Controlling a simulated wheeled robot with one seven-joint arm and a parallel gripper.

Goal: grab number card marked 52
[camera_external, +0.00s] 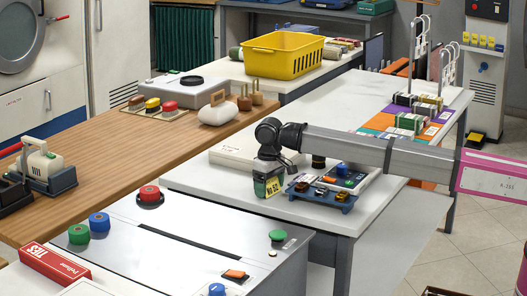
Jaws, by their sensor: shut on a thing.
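The number card marked 52 (273,187) is yellow with dark print and reads "No 52". It is below the end of my arm, at the near left of the white table (300,213). My gripper (268,176) points down and is shut on the card. The fingertips are small and partly hidden in this view. I cannot tell whether the card's lower edge touches the table.
A blue rack with small items (322,196) stands close to the right of the card. A flat white box (238,152) lies behind. A grey counter with red, blue and green knobs (180,225) is at the front. A yellow basket (282,55) stands farther back.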

